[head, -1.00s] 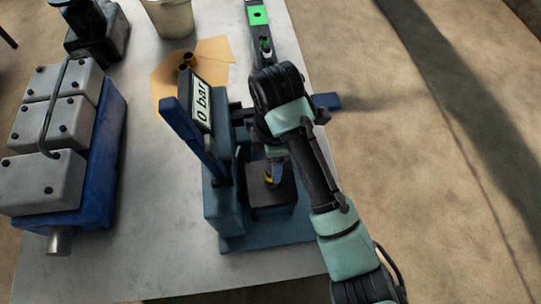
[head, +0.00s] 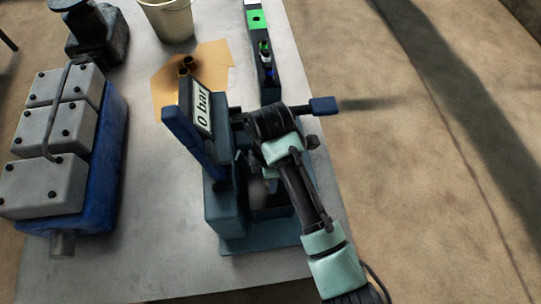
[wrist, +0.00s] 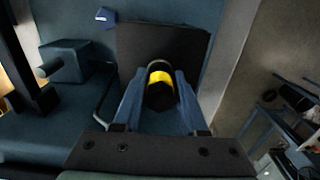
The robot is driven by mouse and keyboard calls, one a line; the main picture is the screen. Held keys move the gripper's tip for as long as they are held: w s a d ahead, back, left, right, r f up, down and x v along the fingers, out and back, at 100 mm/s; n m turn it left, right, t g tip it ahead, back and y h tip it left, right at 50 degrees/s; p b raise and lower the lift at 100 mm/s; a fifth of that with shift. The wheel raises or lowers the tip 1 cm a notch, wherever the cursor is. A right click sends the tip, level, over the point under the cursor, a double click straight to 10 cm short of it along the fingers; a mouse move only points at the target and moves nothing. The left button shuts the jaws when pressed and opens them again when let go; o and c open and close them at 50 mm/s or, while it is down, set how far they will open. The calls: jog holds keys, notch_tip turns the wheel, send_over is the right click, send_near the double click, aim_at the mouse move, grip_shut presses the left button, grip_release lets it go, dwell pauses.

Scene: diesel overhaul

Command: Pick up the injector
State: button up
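The injector (wrist: 160,92), a dark round piece with a yellow band, stands at the tester's dark block (wrist: 190,42) in the wrist view. My gripper (wrist: 160,76) has its two blue fingers on either side of the injector, very close to it. Whether they press on it I cannot tell. In the head view my gripper (head: 269,184) points down over the dark block, and it and my arm hide the injector. The blue tester (head: 226,212) has a display reading 0 bar (head: 203,108).
A blue lever (head: 324,106) sticks out right of the tester. Behind it is a dark rack (head: 259,70) with green-marked parts. A grey-and-blue engine block (head: 100,170) stands left, a pale bucket (head: 168,18) at the back. Bare table (head: 140,235) lies between engine and tester.

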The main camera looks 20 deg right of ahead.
grip_shut()
dwell(1.1)
